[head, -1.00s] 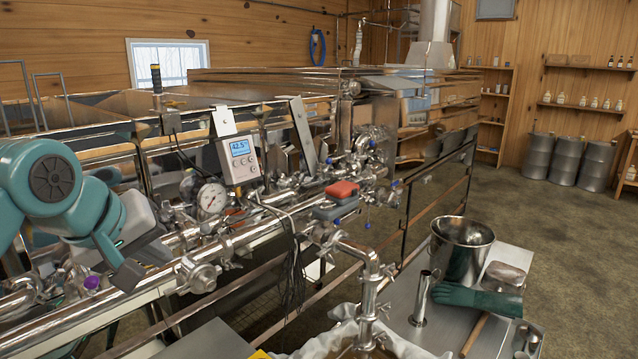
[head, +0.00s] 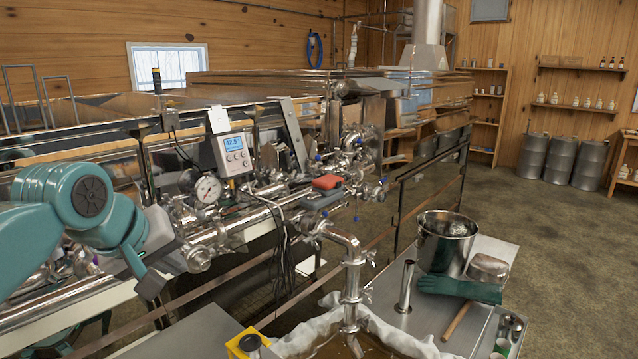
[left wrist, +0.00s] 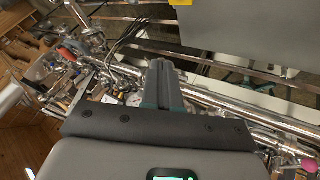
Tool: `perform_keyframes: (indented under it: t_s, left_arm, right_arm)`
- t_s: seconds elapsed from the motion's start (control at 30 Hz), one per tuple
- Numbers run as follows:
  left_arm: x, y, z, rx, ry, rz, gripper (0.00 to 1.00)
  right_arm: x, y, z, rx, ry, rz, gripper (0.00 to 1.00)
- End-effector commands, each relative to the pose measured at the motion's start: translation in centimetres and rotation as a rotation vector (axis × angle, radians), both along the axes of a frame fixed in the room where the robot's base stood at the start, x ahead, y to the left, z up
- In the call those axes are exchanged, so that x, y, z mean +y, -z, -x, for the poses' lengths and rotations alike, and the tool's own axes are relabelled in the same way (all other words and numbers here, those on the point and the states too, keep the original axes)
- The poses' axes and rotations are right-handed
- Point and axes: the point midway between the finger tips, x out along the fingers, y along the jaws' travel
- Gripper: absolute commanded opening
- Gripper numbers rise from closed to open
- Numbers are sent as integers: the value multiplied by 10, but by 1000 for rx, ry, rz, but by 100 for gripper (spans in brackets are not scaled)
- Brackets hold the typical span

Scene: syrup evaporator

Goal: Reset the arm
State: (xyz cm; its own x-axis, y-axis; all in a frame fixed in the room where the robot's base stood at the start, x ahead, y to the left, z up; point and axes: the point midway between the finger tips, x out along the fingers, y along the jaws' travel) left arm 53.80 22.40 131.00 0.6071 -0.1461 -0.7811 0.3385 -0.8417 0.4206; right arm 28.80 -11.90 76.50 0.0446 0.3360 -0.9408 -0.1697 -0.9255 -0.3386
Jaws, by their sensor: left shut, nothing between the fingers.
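My left arm comes in from the left in the head view, teal with grey parts. Its left gripper (head: 150,283) points down to the right, in front of the steel pipes (head: 262,217) of the evaporator. In the left wrist view my left gripper (left wrist: 163,66) has its dark fingers together, with nothing between them. The pipes lie behind and below the fingers there. In the head view the forearm hides part of the pipework at the left. My right gripper is in neither view.
A pressure gauge (head: 208,189) and a display box (head: 232,153) stand on the pipework. A steel bucket (head: 445,241), a green glove (head: 458,289) and a steel cylinder (head: 405,287) are on the metal table (head: 385,313) at right. A cloth-lined basin (head: 385,338) is at the front.

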Motion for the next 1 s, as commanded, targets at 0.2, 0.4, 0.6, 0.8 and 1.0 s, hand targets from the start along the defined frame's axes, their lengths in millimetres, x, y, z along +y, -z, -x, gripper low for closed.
perform_keyframes:
  t_s: [0.2, 0.4, 0.6, 0.8, 1.0]
  left_arm:
    - [-17, 65, -23, 53, 68, -22, 0]
    - [-36, 148, -35, 113, 147, -33, 0]
    - [-63, 288, -17, 220, 253, -22, 0]
    - [-85, 434, 62, 343, 341, 20, 0]
    - [-99, 521, 174, 455, 385, 54, 0]
  right_arm:
    - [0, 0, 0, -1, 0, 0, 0]
    - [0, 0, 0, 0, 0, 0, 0]
    - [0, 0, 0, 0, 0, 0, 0]
    - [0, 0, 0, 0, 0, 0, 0]
    - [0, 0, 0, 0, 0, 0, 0]
